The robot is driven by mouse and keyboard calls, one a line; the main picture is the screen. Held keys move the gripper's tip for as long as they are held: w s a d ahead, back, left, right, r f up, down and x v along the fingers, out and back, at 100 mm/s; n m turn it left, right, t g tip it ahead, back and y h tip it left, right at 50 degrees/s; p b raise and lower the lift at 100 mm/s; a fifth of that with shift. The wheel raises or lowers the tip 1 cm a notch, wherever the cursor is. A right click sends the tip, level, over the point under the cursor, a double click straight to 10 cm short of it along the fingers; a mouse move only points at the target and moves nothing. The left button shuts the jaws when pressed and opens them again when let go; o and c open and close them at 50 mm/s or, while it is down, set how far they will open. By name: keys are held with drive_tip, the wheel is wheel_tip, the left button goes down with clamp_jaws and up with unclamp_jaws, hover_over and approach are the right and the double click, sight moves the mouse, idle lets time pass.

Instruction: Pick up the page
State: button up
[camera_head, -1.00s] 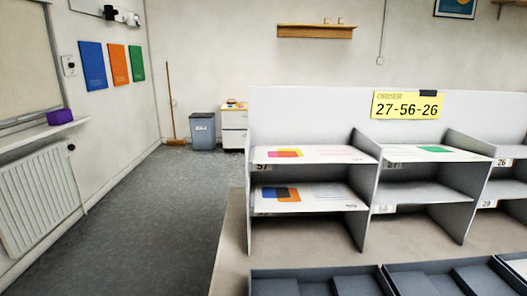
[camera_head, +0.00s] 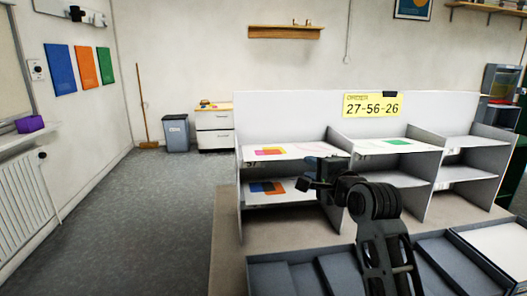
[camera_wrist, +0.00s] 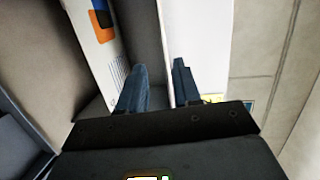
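Several pages lie in the grey rack. One with pink and orange shapes (camera_head: 277,151) is on the upper left shelf, and one with a green shape (camera_head: 398,143) is on the upper middle shelf. A page with blue and orange shapes (camera_head: 266,188) is on the lower left shelf; it also shows at the left of the wrist view (camera_wrist: 99,22). My gripper (camera_head: 308,184) is in front of the left column, its arm hiding part of the rack. In the wrist view its fingers (camera_wrist: 160,82) are apart, with no page clearly held between them.
A yellow order card (camera_head: 372,105) reading 27-56-26 is on the rack's back panel (camera_head: 290,115). Dark grey trays (camera_head: 292,277) stand in front of the rack, around my arm. The floor (camera_head: 150,215) to the left is clear.

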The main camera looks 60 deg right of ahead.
sight(296, 158)
drive_tip(key=shift+w+a+r+p+x, duration=0.1)
drive_tip(key=shift+p+x, duration=0.1)
drive_tip(key=shift+x, duration=1.15)
drive_tip(key=shift+w+a+r+p+x, duration=0.1)
drive_tip(key=shift+p+x, duration=0.05)
drive_tip(key=shift+x, duration=1.2)
drive_tip(key=shift+w+a+r+p+x, duration=0.1)
drive_tip(key=shift+r+p+x, duration=0.1)
drive_tip(key=shift+x, duration=1.15)
drive_tip(key=shift+c, duration=0.5)
clamp_jaws()
